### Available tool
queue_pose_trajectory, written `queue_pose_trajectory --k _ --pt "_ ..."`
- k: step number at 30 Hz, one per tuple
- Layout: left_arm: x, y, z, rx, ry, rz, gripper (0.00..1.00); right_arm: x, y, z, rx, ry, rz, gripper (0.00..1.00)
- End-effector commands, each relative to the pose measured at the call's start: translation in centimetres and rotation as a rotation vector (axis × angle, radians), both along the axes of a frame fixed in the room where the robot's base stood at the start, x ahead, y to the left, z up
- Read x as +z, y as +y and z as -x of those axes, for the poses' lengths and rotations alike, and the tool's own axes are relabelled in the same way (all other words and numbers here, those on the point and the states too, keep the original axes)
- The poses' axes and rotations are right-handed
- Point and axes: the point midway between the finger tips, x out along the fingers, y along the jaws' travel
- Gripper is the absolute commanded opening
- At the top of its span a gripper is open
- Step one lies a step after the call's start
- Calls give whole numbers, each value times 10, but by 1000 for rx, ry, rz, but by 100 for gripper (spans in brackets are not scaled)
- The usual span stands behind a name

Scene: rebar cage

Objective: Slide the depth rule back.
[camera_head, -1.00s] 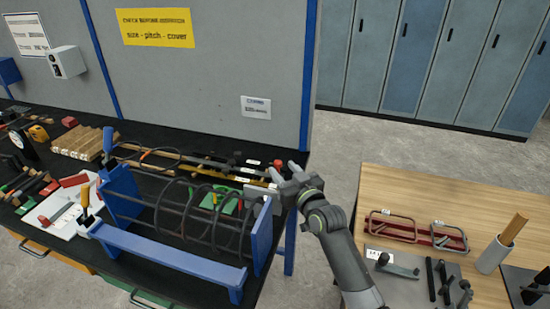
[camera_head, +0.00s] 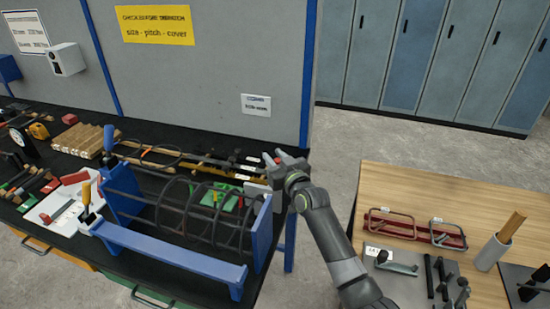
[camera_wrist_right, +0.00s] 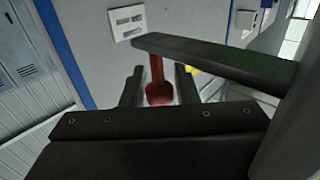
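A long yellow strip (camera_head: 222,171), which looks like the depth rule, lies along the back of the black bench behind the rebar cage (camera_head: 215,215). Its right end is hidden by my right gripper (camera_head: 274,160), which is at the bench's back right. In the right wrist view, a red handle (camera_wrist_right: 158,92) stands between the two dark fingers of my right gripper (camera_wrist_right: 159,86). Gaps show on both sides of it, so the fingers look open around it, not closed on it. I cannot tell how the handle joins the strip. My left gripper is not in view.
A blue frame (camera_head: 170,256) holds the cage at the front of the bench (camera_head: 60,238). A grey panel (camera_head: 228,60) rises behind. A wooden table (camera_head: 385,180) with red-based brackets (camera_head: 415,230) stands to the right, with open floor between.

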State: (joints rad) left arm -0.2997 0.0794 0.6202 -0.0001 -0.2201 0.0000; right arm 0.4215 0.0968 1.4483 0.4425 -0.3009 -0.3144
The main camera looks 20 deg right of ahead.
Motion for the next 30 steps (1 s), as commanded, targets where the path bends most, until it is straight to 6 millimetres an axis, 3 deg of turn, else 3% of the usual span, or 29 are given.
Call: queue_pose_trajectory --k 1,6,14,24,30 --pt "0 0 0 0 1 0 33 0 0 0 0 0 0 21" --pt "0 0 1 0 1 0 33 0 0 0 0 0 0 0" --pt "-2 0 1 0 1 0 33 -1 -1 -1 0 0 0 0" --pt "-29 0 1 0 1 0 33 -3 -17 -26 0 -1 2 0" --pt "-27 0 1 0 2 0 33 1 -19 -28 0 0 1 0"
